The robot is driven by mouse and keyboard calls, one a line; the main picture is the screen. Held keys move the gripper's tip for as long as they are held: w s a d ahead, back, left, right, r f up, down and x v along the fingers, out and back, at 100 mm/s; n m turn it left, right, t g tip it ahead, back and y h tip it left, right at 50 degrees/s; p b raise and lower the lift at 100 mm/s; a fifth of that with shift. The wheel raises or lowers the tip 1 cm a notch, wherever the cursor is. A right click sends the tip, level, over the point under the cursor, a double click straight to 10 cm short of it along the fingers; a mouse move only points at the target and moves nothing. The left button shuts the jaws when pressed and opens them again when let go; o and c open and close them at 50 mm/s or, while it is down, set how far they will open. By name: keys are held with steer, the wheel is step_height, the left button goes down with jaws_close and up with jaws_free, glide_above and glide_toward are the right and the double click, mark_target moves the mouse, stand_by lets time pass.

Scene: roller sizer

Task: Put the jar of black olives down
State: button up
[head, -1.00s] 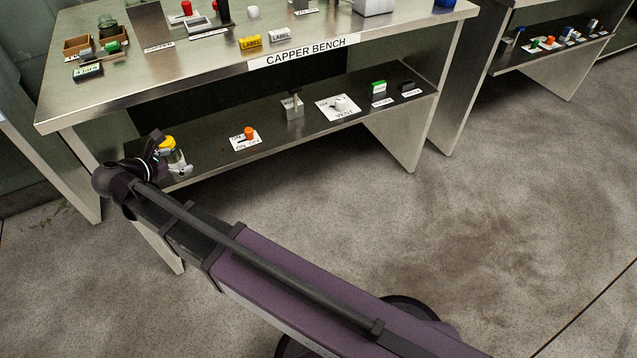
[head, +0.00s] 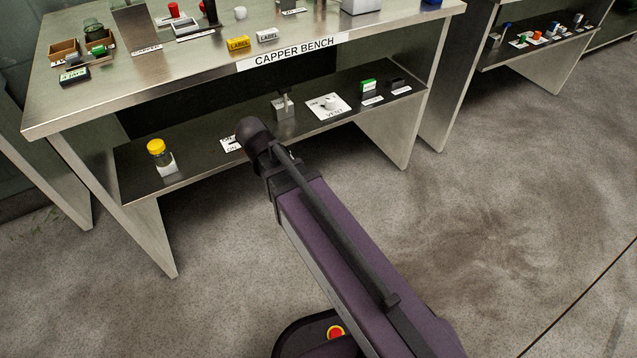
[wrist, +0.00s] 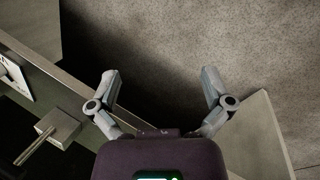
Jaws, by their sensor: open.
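The bench top (head: 110,105) above carries trays and several small items. Open floor (head: 480,230) lies to the right.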

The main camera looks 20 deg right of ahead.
steer(key=s+d+f+m+g+y, duration=0.1)
steer(key=s+d+m+y, duration=0.2)
steer(key=s+d+m, duration=0.3)
steer(key=shift+d+m+y, duration=0.4)
steer(key=shift+d+m, duration=0.8)
